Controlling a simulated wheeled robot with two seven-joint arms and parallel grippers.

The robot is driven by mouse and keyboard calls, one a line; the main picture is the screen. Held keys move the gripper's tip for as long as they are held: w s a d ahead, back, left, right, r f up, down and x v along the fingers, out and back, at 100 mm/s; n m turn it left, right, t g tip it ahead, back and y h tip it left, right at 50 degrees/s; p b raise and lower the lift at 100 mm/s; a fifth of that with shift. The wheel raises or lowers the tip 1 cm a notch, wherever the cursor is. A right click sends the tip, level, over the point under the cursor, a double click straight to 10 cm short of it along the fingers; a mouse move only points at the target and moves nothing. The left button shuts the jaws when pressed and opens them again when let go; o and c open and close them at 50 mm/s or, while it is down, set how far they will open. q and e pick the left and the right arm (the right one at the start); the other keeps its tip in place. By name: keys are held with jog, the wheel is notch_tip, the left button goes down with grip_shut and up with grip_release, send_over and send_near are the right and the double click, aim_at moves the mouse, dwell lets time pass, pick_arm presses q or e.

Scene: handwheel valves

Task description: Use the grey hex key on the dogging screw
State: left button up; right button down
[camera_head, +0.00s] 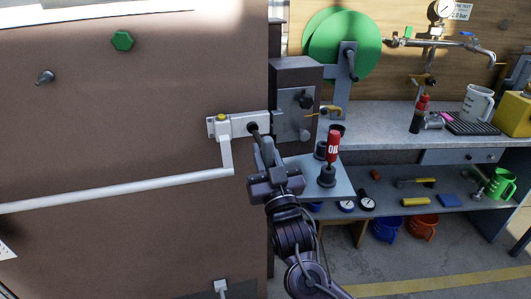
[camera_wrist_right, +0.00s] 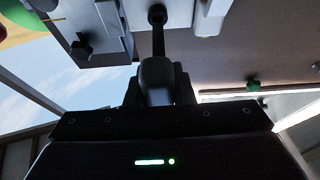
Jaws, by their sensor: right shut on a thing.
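My right gripper (camera_head: 267,153) is at the right end of the white push-bar housing (camera_head: 243,123) on the brown door. It is shut on a dark grey rod, which I take to be the grey hex key (camera_wrist_right: 158,40). The dogging screw is not clearly visible; a yellow round cap (camera_head: 222,117) sits on the housing. My left gripper is out of view.
A brown latch box (camera_head: 297,105) with a dark knob stands right of the housing. The white bar (camera_head: 120,191) crosses the door.

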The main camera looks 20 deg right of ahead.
dwell(0.7)
jog(key=shift+w, duration=1.2)
jog(key=c, duration=1.9)
grip_release()
grip_shut()
